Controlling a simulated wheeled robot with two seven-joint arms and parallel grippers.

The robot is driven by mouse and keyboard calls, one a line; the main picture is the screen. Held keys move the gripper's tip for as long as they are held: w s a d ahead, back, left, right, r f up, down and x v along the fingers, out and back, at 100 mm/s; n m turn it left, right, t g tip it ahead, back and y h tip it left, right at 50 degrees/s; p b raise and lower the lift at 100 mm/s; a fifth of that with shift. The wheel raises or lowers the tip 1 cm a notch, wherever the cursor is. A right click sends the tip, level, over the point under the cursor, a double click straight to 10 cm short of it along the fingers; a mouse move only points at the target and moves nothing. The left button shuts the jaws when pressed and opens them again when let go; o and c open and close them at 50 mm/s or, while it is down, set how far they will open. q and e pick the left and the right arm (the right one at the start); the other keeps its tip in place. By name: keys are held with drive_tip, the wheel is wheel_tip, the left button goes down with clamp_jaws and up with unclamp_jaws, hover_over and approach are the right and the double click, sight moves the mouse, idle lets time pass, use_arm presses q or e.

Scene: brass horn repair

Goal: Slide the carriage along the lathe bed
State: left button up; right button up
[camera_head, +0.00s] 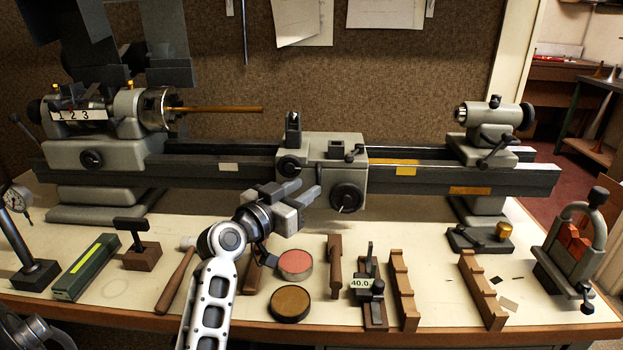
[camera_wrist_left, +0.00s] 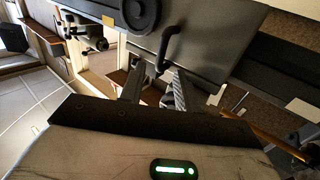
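The lathe's grey carriage (camera_head: 325,150) sits near the middle of the long dark bed (camera_head: 420,178), with a toolpost on top and round black handwheels on its front. My left gripper (camera_head: 308,192) is just in front of and below the carriage, beside the lower handwheel (camera_head: 347,197). In the left wrist view its fingers (camera_wrist_left: 156,92) are apart, with nothing clearly between them. The carriage front (camera_wrist_left: 200,45) fills the upper part of that view, with a bent black handle (camera_wrist_left: 170,48) close beyond the fingertips. Contact cannot be told. My right gripper is not in view.
The headstock (camera_head: 100,125) holds a brass rod (camera_head: 220,109) at left. The tailstock (camera_head: 490,125) stands at right. A yellow label (camera_head: 405,171) is on the bed right of the carriage. Tins, wooden racks and tools cover the bench front (camera_head: 440,290) below.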

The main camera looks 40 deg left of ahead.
sight(317, 181)
use_arm(q)
drive_tip(key=shift+w+d, duration=0.1)
drive_tip(key=shift+w, duration=1.75)
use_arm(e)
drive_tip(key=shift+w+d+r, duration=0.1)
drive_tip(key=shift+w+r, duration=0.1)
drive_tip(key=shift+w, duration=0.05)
use_arm(q)
clamp_jaws()
